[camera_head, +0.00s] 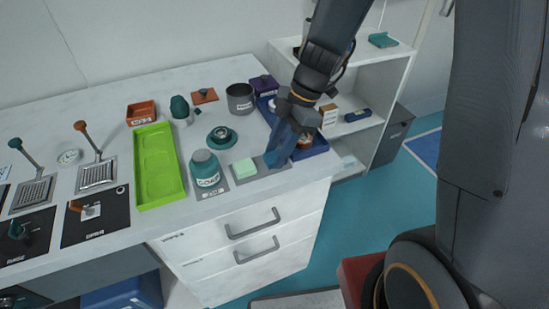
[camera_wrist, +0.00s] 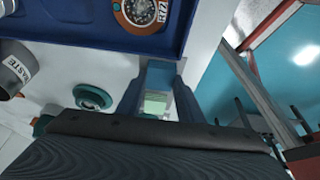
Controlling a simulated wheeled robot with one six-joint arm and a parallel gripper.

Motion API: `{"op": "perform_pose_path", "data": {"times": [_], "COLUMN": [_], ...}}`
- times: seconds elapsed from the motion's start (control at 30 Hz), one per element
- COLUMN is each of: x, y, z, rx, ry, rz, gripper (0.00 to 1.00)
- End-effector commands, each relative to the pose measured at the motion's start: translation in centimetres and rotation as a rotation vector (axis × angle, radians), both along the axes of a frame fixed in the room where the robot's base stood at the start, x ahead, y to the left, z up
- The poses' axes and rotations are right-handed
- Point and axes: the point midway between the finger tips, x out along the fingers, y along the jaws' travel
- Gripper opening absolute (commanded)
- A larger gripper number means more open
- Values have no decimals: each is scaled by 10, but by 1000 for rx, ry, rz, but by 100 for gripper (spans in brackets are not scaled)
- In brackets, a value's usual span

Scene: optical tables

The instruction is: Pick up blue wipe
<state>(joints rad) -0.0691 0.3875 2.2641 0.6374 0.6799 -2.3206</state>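My gripper (camera_head: 279,160) points down at the front right of the white counter, over a grey mat (camera_head: 262,169) beside a pale green block. In the wrist view, its two dark blue fingers (camera_wrist: 160,88) stand apart. A flat grey-blue piece (camera_wrist: 160,74), likely the blue wipe, shows between the fingertips. I cannot tell whether the fingers touch it. In the head view the fingers hide most of that spot, and the wipe is not clearly distinct from them.
The pale green block (camera_head: 244,168) lies just left of my gripper. A blue tray (camera_head: 318,147) with items stands close on the right. The counter's front edge is near.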

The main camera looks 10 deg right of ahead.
Motion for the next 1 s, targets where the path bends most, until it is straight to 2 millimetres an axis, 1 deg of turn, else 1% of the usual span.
{"op": "perform_pose_path", "data": {"times": [0.07, 0.1, 0.3, 0.4, 0.57, 0.8, 0.9, 1.0], "x": [0, 0, 0, 1, 1, 1, 1, 1], "y": [0, 0, 0, 0, 0, 0, 0, 0], "z": [0, 0, 1, 6, 28, 71, 85, 95], "rx": [0, 0, 0, 1, 0, 1, 0, 0], "ry": [0, 0, -1, -3, -5, -6, -5, -3], "rz": [0, 0, 0, 1, 1, 1, 1, 1], "gripper": [13, 9, 9, 9, 9, 9, 9, 9]}}
